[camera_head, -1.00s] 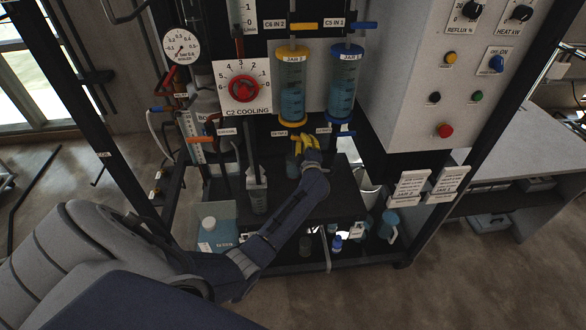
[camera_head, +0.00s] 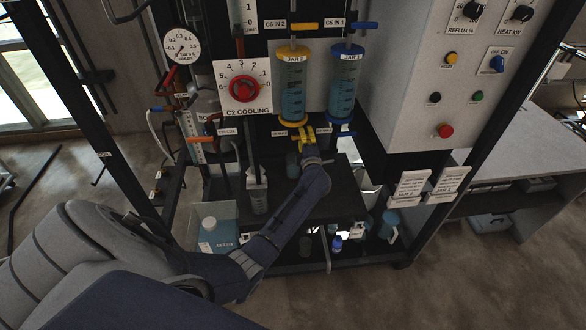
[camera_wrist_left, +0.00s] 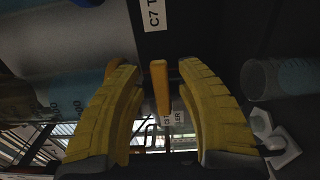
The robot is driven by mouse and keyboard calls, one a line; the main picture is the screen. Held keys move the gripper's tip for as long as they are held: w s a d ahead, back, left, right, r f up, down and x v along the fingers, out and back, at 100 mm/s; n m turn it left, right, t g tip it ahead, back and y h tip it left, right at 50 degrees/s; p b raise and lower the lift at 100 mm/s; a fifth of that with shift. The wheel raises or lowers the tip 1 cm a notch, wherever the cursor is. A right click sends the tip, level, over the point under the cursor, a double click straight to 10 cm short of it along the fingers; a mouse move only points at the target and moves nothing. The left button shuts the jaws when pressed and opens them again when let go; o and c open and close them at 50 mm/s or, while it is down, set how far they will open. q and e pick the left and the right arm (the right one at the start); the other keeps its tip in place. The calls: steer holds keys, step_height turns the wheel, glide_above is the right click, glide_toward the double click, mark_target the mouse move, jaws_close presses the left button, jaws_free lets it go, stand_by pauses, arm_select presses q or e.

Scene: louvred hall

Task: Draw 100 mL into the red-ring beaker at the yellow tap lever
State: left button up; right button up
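The yellow jar (camera_head: 292,85), ringed in yellow and holding blue liquid, hangs on the rig. A yellow-orange tap lever (camera_wrist_left: 160,88) shows in the left wrist view, between the fingers of my left gripper (camera_wrist_left: 161,95). The fingers are apart, with a gap on each side of the lever. In the head view my left gripper (camera_head: 303,137) is just below the yellow jar, and its hand hides part of the tap. A glass vessel with graduation marks (camera_wrist_left: 52,100) shows at the left of the wrist view. I cannot make out a red ring on any beaker. My right gripper is out of view.
A blue-ringed jar (camera_head: 345,85) hangs right of the yellow one, with a blue lever (camera_head: 341,133) below. The red C2 cooling dial (camera_head: 243,88) is to the left. A dark shelf (camera_head: 335,195) lies below, and a control panel (camera_head: 440,90) stands at right.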

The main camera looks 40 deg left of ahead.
arm_select(q)
steer(key=shift+d, duration=0.1)
steer(key=v, duration=0.7)
stand_by(0.5)
steer(key=shift+d, duration=0.1)
steer(key=v, duration=1.2)
steer(key=shift+f, duration=0.15)
